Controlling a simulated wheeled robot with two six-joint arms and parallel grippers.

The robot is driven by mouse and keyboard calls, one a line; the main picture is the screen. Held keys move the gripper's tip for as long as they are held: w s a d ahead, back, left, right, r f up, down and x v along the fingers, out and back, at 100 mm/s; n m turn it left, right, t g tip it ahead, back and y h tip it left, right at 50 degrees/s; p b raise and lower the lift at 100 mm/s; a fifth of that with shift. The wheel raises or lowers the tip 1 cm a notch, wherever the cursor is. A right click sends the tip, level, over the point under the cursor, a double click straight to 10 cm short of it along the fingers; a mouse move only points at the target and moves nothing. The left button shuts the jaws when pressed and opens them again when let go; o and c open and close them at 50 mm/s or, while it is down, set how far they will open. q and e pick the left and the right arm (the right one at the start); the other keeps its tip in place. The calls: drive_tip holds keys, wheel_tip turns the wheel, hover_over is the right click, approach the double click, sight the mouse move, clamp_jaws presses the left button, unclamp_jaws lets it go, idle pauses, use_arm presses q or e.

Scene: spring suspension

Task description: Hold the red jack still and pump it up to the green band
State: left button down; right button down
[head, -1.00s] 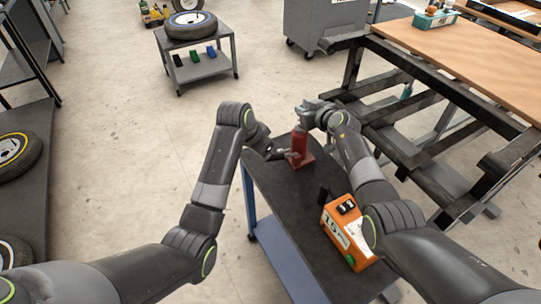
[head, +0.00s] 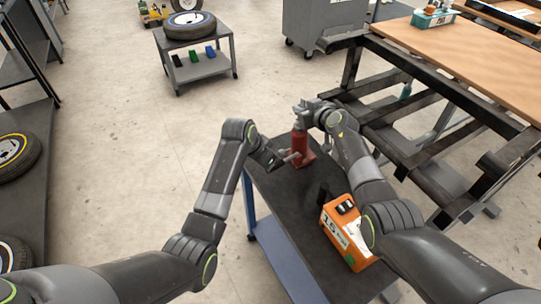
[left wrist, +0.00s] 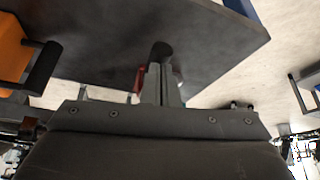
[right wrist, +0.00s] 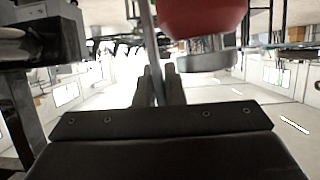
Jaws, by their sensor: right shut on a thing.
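The red jack (head: 301,147) stands upright on the far end of the dark cart top. My right gripper (head: 303,110) is at the top of the jack. In the right wrist view its fingers (right wrist: 159,85) are shut on a thin grey rod (right wrist: 148,25), beside the jack's red body (right wrist: 203,15) and grey disc (right wrist: 206,61). My left gripper (head: 287,157) is low at the jack's left side. In the left wrist view its fingers (left wrist: 161,82) are close together near a dark round end (left wrist: 161,50); their grip is unclear. The green band is not visible.
An orange box (head: 345,232) marked 15 sits on the cart top (head: 290,213) nearer me. A wooden-topped bench (head: 470,60) on a dark frame stands at the right. A small cart with a tyre (head: 190,25) is farther back. Floor left of the cart is clear.

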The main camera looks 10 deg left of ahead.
use_arm(q)
drive_tip(key=shift+s+a+f, duration=0.1)
drive_tip(key=shift+a+f, duration=0.1)
drive_tip(key=shift+f, duration=0.05)
drive_tip(key=shift+s+a, duration=0.1)
drive_tip(key=shift+s+a+r, duration=0.3)
drive_tip(key=shift+s+a, duration=0.15)
drive_tip(key=shift+s, duration=0.1)
drive_tip(key=shift+s+a+r, duration=0.25)
drive_tip(key=shift+s+a, duration=0.15)
drive_tip(key=shift+s, duration=0.15)
drive_tip(key=v, duration=1.2)
drive_tip(key=shift+w, duration=0.1)
